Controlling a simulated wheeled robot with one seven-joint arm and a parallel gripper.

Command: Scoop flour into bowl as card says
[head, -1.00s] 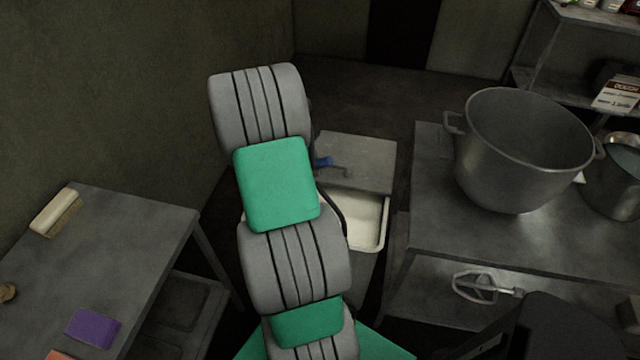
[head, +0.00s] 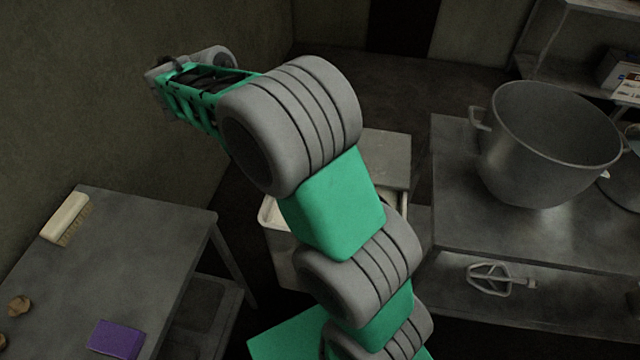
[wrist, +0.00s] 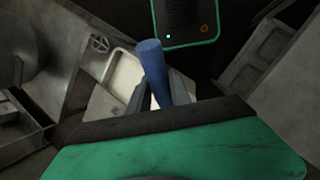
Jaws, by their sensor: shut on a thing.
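My gripper (wrist: 158,80) is shut on a blue handle (wrist: 150,52) in the wrist view. It looks like the scoop's handle; the scoop's bowl end is not visible, so I cannot tell what it holds. The large grey metal bowl (head: 545,150) stands upright on the right-hand table, well away from my gripper. The white-lined flour bin (head: 268,213) is mostly behind my arm; its pale inside also shows in the wrist view (wrist: 126,72). A white card (head: 629,90) is cut by the right edge, its text unreadable now.
The right table (head: 455,215) has a beater (head: 492,279) on its lower shelf. The left table (head: 135,255) carries a brush (head: 68,217), a purple block (head: 116,340) and brown lumps. A grey lid (head: 388,157) covers the bin's far part.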

